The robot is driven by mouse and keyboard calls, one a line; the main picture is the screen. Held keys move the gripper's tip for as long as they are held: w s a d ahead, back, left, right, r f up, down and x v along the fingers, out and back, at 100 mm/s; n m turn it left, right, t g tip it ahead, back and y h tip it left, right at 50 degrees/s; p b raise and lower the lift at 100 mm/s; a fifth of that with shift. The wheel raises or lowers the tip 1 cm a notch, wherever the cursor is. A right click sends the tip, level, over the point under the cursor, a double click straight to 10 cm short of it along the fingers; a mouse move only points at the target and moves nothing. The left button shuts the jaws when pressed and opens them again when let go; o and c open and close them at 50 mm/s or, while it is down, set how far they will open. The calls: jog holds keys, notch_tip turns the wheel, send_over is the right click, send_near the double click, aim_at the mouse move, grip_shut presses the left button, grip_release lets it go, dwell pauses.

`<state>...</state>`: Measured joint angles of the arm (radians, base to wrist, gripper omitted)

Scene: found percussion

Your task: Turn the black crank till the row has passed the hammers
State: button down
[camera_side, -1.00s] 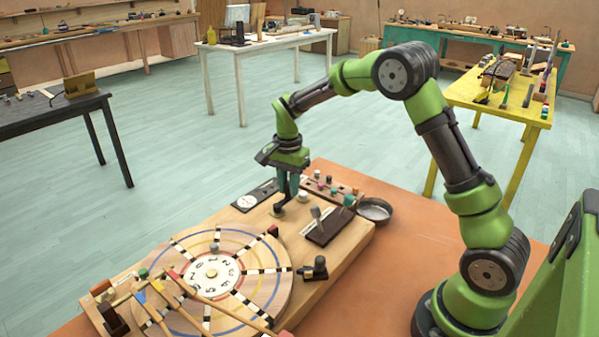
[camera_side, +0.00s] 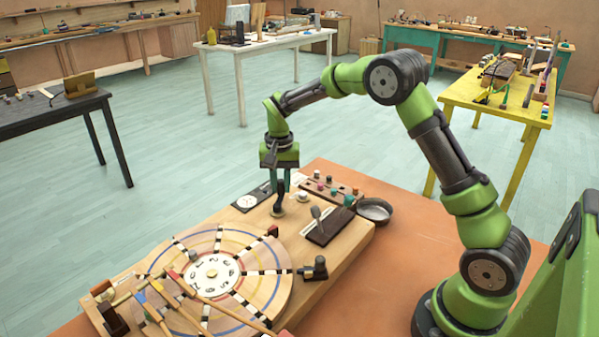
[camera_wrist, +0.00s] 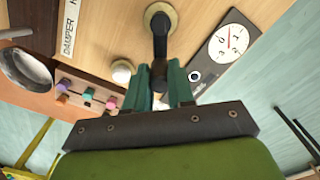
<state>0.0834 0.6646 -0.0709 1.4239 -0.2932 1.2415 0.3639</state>
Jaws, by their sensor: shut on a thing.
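The black crank (camera_side: 278,201) stands on the wooden board, behind the wheel. In the wrist view its black arm (camera_wrist: 159,40) runs from a round pivot to between my teal fingers. My gripper (camera_side: 281,183) is shut on the crank's handle; the wrist view shows the fingers (camera_wrist: 160,82) on both sides of it. The round wooden wheel (camera_side: 262,287) has black-and-white striped spokes, coloured rings and a white numbered hub (camera_side: 214,272). Several hammers (camera_side: 160,294) with long wooden handles reach over the wheel's front left.
A dark plate with a lever (camera_side: 322,228) and a row of coloured knobs (camera_side: 330,188) lie right of the crank. A round metal dish (camera_side: 374,210) stands at the board's right end. A dial plate (camera_wrist: 228,44) is beside the crank. A black fitting (camera_side: 316,268) sits at the wheel's right.

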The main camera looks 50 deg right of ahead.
jog(key=n, duration=0.1)
jog(key=w+n, duration=0.1)
jog(key=shift+a+n, duration=0.35)
jog(key=shift+n, duration=0.05)
jog(key=shift+w+a+n, duration=0.2)
jog(key=shift+a+n, duration=0.05)
jog(key=shift+n, duration=0.55)
jog(key=shift+w+a+n, duration=0.2)
jog(key=shift+a+n, duration=0.05)
jog(key=shift+n, duration=0.55)
jog(key=c, duration=1)
grip_release()
jog(key=shift+o, duration=0.2)
jog(key=shift+r, duration=0.1)
notch_tip(320, 180, up, 17)
